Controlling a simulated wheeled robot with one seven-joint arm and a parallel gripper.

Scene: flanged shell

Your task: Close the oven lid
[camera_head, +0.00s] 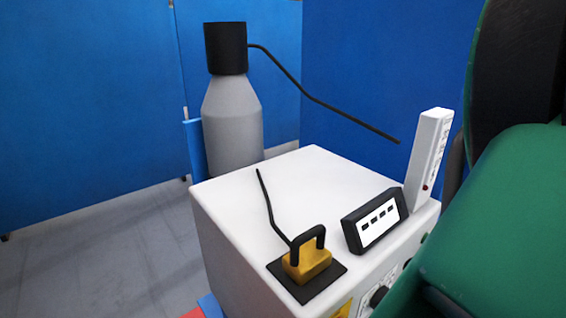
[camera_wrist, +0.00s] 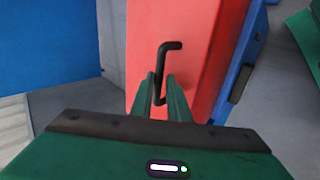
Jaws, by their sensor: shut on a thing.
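In the wrist view, my gripper (camera_wrist: 161,84) has its two green fingers closed around a thin black bent handle (camera_wrist: 164,54). The handle stands out from a red panel (camera_wrist: 205,45), which looks like the oven lid, though its hinge and outer edges are not all in view. The upper part of the handle hooks to the right above the fingertips. In the head view my gripper and the handle are not visible; my green arm (camera_head: 500,220) fills the right side.
In the head view, a white box (camera_head: 320,170) carries a yellow block (camera_head: 306,262) with a black handle, a black display (camera_head: 376,222) and a white upright piece (camera_head: 428,155). A grey bottle-shaped vessel (camera_head: 232,125) stands behind it. Blue walls (camera_head: 85,100) enclose the space; grey floor is clear at left.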

